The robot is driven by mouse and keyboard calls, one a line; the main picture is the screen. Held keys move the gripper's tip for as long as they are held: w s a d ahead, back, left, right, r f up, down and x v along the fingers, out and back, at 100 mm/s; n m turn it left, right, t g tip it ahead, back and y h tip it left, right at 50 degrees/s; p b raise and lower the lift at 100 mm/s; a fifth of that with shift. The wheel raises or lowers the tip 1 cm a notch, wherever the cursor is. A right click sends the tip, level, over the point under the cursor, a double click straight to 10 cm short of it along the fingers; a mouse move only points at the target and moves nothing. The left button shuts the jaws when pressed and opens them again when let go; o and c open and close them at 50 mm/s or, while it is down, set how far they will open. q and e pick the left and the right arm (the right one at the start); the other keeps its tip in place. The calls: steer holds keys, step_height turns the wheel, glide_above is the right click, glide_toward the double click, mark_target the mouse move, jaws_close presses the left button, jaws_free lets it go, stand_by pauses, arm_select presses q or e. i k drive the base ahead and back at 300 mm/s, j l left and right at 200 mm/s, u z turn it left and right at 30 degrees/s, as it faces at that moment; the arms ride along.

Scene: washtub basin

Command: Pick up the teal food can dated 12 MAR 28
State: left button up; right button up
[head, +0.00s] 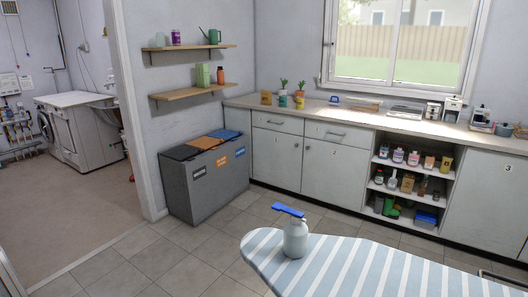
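I cannot pick out a teal food can dated 12 MAR 28, as no date can be read at this distance. A small pale green container (160,40) stands on the upper wall shelf beside a purple one (176,37); I cannot tell whether either is a food can. Small bottles and packs (398,155) fill the open shelf unit at the right, too small to identify. Neither of my grippers is in view.
A striped ironing board (345,265) fills the lower right, with a white blue-topped bottle (295,238) on it. A grey three-lid bin (205,185) stands by the wall. Plants and boxes stand on the counter (350,115). The tiled floor at centre left is clear.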

mark_target(283, 98)
steer(key=i+j+u, duration=0.35)
steer(key=i+j, duration=0.25)
steer(key=j, duration=0.3)
steer(key=i+j+u, duration=0.3)
steer(key=i+j, duration=0.45)
steer(key=i+z, duration=0.35)
steer(key=i, duration=0.25)
steer(key=i+z, duration=0.35)
steer(key=i, duration=0.25)
steer(key=i+j+z, duration=0.35)
steer(key=i, duration=0.2)
